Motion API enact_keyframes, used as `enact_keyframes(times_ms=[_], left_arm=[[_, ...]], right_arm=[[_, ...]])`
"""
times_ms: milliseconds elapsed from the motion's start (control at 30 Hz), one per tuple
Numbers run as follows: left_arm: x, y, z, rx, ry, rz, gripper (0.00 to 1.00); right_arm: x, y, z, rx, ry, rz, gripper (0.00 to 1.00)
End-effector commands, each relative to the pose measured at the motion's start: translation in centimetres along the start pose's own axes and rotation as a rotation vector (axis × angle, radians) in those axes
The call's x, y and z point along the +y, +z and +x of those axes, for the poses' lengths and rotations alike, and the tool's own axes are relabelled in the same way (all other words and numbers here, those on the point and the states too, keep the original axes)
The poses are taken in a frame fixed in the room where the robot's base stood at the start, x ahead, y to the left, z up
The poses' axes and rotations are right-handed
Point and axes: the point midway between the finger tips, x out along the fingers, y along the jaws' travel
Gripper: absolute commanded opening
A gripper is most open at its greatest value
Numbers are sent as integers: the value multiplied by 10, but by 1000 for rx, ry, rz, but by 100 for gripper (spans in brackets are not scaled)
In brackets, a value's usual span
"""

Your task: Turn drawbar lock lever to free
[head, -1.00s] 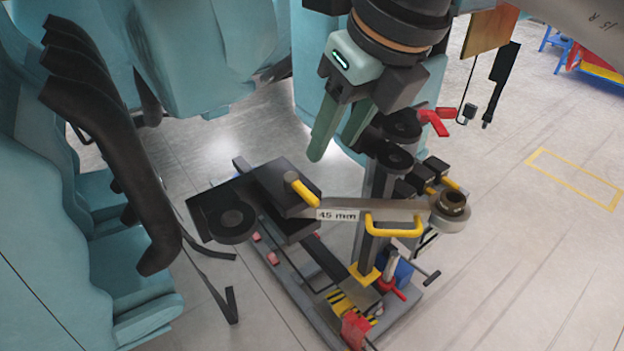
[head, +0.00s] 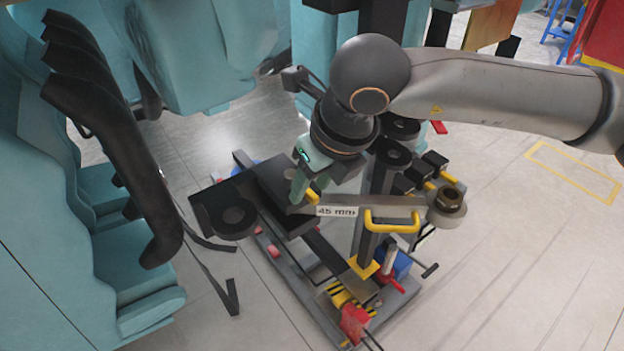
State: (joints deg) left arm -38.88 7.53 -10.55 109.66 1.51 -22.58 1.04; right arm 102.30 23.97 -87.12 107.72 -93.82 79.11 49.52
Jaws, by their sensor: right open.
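My right gripper (head: 298,196) comes down from above, its green fingers open at the dark block on the trolley. The dark drawbar-like piece ends in a round eye (head: 234,215) at the left. My left gripper is not in view.
A grey bar marked 45 mm (head: 338,211) with a yellow handle (head: 392,222) extends right from the block. Dark posts rise behind it. Teal coaster seats (head: 60,200) with black restraints stand at the left. Open floor (head: 520,260) lies at the right.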

Motion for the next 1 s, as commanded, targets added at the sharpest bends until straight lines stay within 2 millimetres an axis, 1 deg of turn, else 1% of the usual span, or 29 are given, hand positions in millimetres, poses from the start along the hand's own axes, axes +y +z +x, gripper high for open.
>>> enact_keyframes(times_ms=[133, 533, 567, 1000], left_arm=[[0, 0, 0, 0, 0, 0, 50], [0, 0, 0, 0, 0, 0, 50], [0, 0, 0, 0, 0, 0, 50], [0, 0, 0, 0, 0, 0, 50]], right_arm=[[0, 0, 0, 0, 0, 0, 46], [0, 0, 0, 0, 0, 0, 1], [0, 0, 0, 0, 0, 0, 0], [0, 0, 0, 0, 0, -1, 0]])
